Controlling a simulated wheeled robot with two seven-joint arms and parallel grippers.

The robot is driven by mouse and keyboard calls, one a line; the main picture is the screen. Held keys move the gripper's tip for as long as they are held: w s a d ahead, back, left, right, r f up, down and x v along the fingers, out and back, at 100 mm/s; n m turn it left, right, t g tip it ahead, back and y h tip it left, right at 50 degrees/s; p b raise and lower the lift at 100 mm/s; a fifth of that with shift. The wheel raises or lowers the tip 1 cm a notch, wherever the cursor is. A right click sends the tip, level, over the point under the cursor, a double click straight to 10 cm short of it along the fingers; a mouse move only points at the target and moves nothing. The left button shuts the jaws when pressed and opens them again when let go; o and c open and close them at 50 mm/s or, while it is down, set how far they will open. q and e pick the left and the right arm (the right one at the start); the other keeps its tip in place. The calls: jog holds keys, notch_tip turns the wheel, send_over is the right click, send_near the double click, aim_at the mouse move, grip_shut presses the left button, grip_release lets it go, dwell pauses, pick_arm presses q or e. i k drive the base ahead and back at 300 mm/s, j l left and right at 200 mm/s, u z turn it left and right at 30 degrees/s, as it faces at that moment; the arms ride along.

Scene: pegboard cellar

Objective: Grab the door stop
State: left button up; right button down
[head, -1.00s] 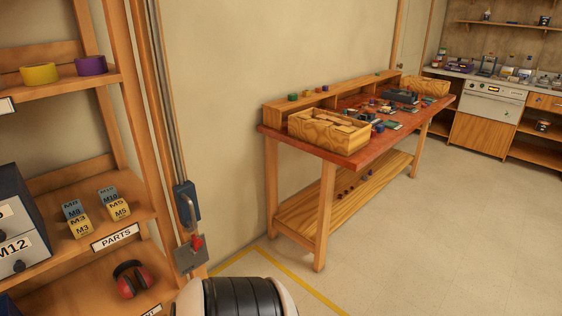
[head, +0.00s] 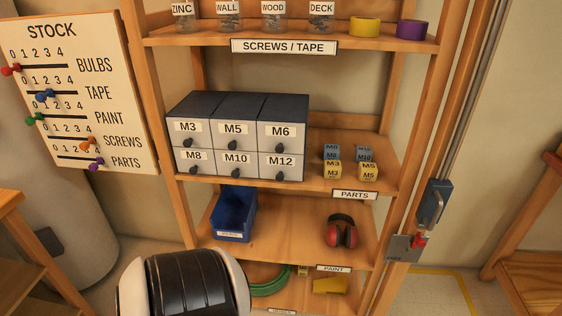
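A yellow wedge-like thing (head: 329,285) lies on the low shelf at the bottom of the head view, under the PAINT label. It looks like the door stop, but it is small and partly cut off by shelf parts, so I cannot be sure. A green coil (head: 271,284) lies to its left on that shelf. Neither of my grippers shows in the head view, so nothing can be told of their fingers.
The wooden shelf unit holds a drawer cabinet (head: 235,135), small labelled boxes (head: 332,170), a blue bin (head: 233,213), red earmuffs (head: 341,231) and tape rolls (head: 411,29). A STOCK board (head: 90,150) hangs at left. A blue latch (head: 433,204) is on the right.

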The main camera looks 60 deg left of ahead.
aim_at(336, 286)
jog(key=u, duration=1.45)
jog(key=i+l+z, duration=0.1)
jog(key=i+l, duration=0.2)
jog(key=l, duration=0.1)
